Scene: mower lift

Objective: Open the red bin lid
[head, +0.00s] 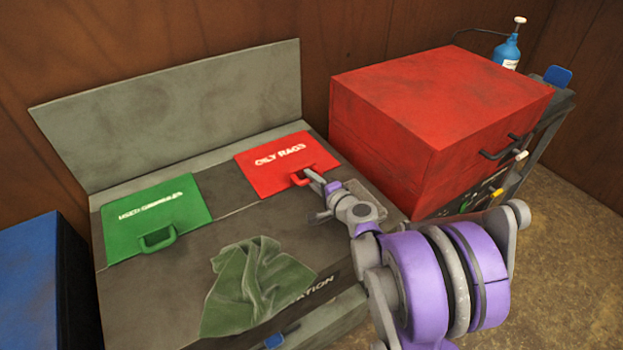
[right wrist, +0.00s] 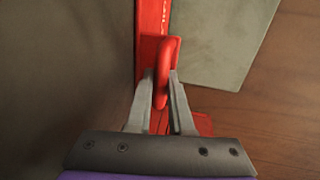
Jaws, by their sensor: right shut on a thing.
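The red bin lid (head: 283,161), marked "OILY RAGS", lies in the top of the grey station and looks closed in the head view. Its red handle is at the lid's front edge. My right gripper (head: 310,177) reaches in from the lower right, and its fingertips are at the handle. In the right wrist view the two fingers (right wrist: 161,88) are shut on the red handle (right wrist: 169,68), one on each side of it. Part of the lid's edge (right wrist: 151,35) shows behind the handle. My left gripper is not in view.
A green lid (head: 157,217) with a handle is left of the red lid. A crumpled green cloth (head: 256,285) lies on the station's front. A large red box (head: 440,95) stands close on the right, beside my arm. A blue box (head: 38,285) is at the left edge.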

